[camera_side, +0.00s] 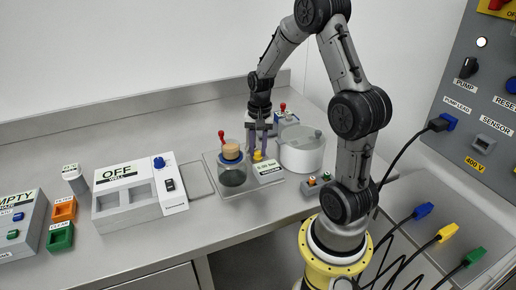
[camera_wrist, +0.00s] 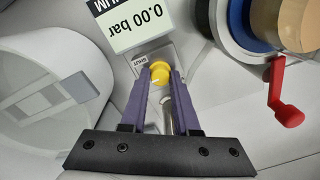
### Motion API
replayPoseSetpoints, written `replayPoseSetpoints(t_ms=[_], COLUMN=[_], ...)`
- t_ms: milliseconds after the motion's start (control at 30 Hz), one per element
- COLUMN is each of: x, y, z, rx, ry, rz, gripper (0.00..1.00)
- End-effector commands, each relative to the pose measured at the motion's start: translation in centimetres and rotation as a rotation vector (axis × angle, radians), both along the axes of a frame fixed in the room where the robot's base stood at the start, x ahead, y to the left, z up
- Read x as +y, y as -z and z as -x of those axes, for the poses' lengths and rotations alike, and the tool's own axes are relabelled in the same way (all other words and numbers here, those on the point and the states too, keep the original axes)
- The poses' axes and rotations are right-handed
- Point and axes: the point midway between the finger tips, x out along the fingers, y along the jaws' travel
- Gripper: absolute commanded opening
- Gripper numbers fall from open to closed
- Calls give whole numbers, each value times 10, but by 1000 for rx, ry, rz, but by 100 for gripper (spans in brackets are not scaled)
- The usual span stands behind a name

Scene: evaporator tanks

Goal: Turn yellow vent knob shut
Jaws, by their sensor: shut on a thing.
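The yellow vent knob (camera_wrist: 160,72) stands on a small plate by the vacuum gauge, with a SHUT label (camera_wrist: 138,61) beside it. My gripper (camera_wrist: 161,78) points down at the knob, its two purple fingers on either side and shut on it. In the side view the knob (camera_side: 258,155) shows small below the fingertips of my gripper (camera_side: 259,151). The gauge display (camera_wrist: 137,22) reads 0.00 bar. Which way the knob points is hard to tell.
A red-ended lever (camera_wrist: 286,105) is close by. A white round tank (camera_side: 302,156) stands to the right. The bench (camera_side: 140,118) behind is clear.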

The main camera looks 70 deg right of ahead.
Motion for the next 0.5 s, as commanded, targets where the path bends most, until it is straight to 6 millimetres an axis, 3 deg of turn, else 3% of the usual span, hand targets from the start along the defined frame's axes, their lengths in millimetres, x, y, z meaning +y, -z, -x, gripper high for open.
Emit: replayPoseSetpoints(t_ms=[67, 100, 233, 500], x=[-1, -1, -1, 0], y=[-2, -2, -2, -1], z=[-1, -1, -1, 0], rx=[-4, -4, -4, -1], ry=[1, 1, 1, 0], rz=[2, 2, 2, 1], gripper=[0, 33, 56, 59])
